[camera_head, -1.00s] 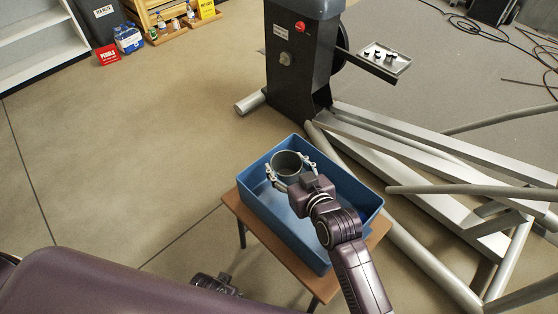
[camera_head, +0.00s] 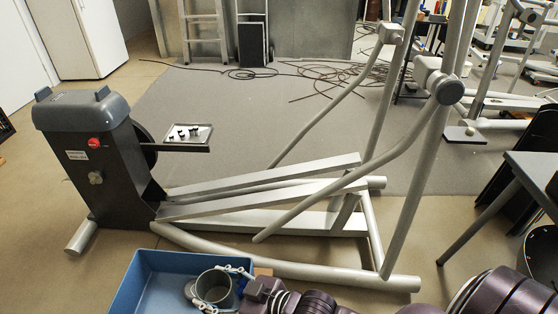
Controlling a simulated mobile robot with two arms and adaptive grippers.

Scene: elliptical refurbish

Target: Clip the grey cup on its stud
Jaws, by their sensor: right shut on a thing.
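The grey cup (camera_head: 213,286) is a round, open-topped, hollow piece at the bottom of the head view, over the blue bin. My right gripper (camera_head: 224,288) comes in from the right, with its pale fingers on either side of the cup, shut on it. Whether the cup touches the bin floor I cannot tell. The elliptical machine (camera_head: 108,165) stands behind the bin, with a dark housing at left and silver rails (camera_head: 265,182) running right. I cannot make out which part is the stud. My left gripper is out of view.
The blue bin (camera_head: 150,262) is cut off by the bottom edge. Slanted grey poles (camera_head: 413,150) rise at right. A dark table (camera_head: 530,170) stands far right. Cables lie on the mat behind.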

